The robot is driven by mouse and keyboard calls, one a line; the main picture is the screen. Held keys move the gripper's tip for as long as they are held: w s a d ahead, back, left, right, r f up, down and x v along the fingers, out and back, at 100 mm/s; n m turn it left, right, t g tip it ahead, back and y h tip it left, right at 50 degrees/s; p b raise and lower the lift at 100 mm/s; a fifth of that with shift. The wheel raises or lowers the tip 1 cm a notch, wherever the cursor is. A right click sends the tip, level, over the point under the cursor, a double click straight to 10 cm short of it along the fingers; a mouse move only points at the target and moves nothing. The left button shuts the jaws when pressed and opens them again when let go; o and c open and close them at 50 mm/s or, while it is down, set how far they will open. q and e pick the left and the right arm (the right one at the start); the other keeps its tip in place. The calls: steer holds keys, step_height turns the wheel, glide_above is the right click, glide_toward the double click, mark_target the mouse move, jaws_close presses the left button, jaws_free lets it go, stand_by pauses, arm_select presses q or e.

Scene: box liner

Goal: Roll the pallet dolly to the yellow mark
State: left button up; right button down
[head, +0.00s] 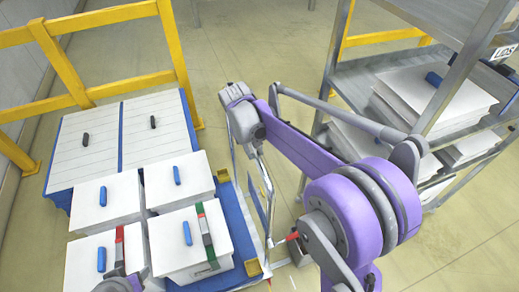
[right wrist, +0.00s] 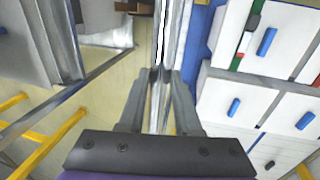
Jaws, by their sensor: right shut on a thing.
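The pallet dolly has a blue deck (head: 236,225) loaded with white lidded boxes with blue handles. Its upright silver push handle (head: 267,205) stands along the deck's right side. My right gripper (head: 258,148) reaches down to this handle. In the right wrist view my right gripper (right wrist: 160,75) is shut on a silver bar (right wrist: 172,35) of it. A grey and purple part of my left arm (head: 120,283) shows at the bottom edge, over the near boxes; its jaws cannot be made out. I cannot identify the yellow mark on the floor.
Yellow guard rails (head: 90,97) stand behind and left. Two white-topped units with black handles (head: 85,140) sit beyond the boxes. A grey metal shelf rack (head: 370,75) with white lids (head: 425,100) stands at right. Bare floor (head: 255,45) lies between rail and rack.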

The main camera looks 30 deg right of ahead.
steer(key=c, duration=0.8)
jaws_free()
steer(key=shift+a, duration=0.5)
steer(key=shift+o, duration=0.9)
arm_select(q)
steer(key=shift+a, duration=0.2)
arm_select(e)
steer(key=shift+d, duration=0.25)
steer(key=shift+r, duration=0.1)
arm_select(q)
steer(key=shift+w+r, duration=0.2)
steer(key=shift+r, duration=0.1)
arm_select(e)
step_height(320, 180, up, 10)
steer(key=a, duration=0.2)
steer(key=shift+w+r, duration=0.15)
steer(key=shift+r, duration=0.05)
steer(key=shift+a, duration=0.1)
